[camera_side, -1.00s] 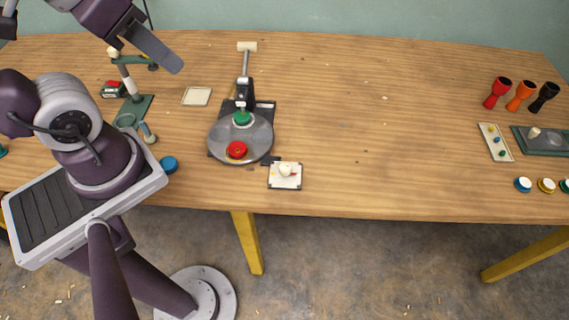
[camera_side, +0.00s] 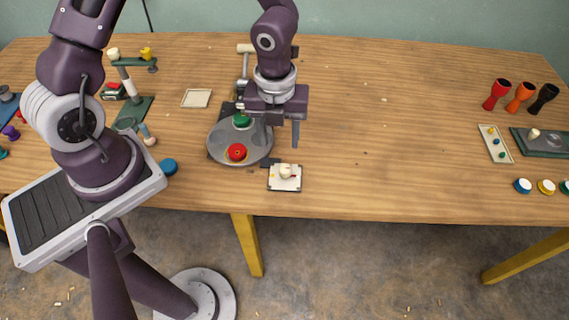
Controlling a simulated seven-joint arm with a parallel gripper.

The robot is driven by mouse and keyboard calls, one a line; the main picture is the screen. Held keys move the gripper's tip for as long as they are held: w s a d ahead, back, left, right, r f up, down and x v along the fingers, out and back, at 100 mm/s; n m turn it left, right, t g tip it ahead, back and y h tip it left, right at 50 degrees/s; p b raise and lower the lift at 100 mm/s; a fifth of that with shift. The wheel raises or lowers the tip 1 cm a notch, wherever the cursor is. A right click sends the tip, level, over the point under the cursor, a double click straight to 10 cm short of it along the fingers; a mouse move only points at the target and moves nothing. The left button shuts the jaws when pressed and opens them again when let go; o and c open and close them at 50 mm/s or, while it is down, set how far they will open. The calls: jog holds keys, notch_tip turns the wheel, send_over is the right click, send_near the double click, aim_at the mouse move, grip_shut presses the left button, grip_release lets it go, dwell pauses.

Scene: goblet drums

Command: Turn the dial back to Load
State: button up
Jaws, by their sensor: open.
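The dial (camera_side: 286,172) is a small cream knob on a white square plate (camera_side: 293,185) near the table's front edge. My gripper (camera_side: 282,140) points down just above and behind the dial plate. Its fingers are apart with nothing seen between them, and it looks clear of the knob.
Left of the dial is a grey round turntable (camera_side: 220,152) with a red piece (camera_side: 237,152) and a green piece (camera_side: 242,121). A blue cap (camera_side: 168,166) lies further left. Goblet drums (camera_side: 520,97) stand far right. The table's middle right is clear.

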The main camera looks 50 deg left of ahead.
aim_at(285, 169)
jog(key=shift+d+f+m+h, duration=0.15)
jog(key=shift+d+f+m, duration=0.25)
jog(key=shift+f, duration=0.25)
jog(key=shift+d+f+m+h, duration=0.15)
jog(key=shift+d+f+m, duration=0.2)
jog(key=shift+f, duration=0.25)
notch_tip(285, 169, down, 6)
jog(key=shift+f, duration=0.2)
jog(key=shift+c, duration=0.4)
grip_shut()
